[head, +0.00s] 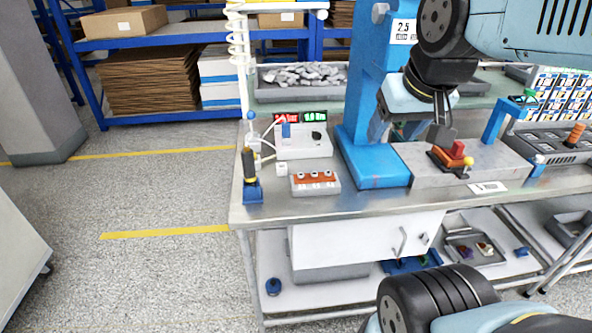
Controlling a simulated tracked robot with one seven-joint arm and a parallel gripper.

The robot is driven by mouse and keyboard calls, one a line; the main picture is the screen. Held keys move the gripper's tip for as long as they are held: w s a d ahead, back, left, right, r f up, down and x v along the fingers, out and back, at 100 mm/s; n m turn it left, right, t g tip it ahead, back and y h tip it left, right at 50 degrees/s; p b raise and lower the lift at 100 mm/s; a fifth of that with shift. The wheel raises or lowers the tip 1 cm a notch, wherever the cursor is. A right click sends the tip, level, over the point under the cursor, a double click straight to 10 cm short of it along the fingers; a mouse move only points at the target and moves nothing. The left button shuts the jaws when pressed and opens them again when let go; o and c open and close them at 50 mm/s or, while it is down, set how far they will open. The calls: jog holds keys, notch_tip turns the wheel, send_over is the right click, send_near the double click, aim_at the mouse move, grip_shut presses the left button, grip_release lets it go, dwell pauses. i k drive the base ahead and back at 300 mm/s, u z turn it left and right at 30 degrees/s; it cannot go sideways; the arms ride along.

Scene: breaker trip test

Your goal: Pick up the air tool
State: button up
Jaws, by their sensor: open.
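The air tool (248,164) looks like the slim black and yellow tool standing upright in a blue holder (253,192) at the left front corner of the metal workbench (300,208). A white coiled hose (239,50) hangs above it, and a thin line runs close by. My gripper (441,133) is open, far to the right of the tool. It points down just above a red and orange part with a yellow knob (456,158) on a grey block. Whether its fingers touch that part is hard to tell.
A blue press column (370,90) stands between my gripper and the tool. A white device with red and green displays (303,140) and a grey tray with orange inserts (315,183) sit right of the tool. Bare floor lies left of the bench.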

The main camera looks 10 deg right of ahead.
aim_at(247, 157)
jog(key=z, duration=1.2)
jog(key=k, duration=1)
jog(key=u, duration=0.65)
jog(key=i, duration=1)
jog(key=u, duration=0.05)
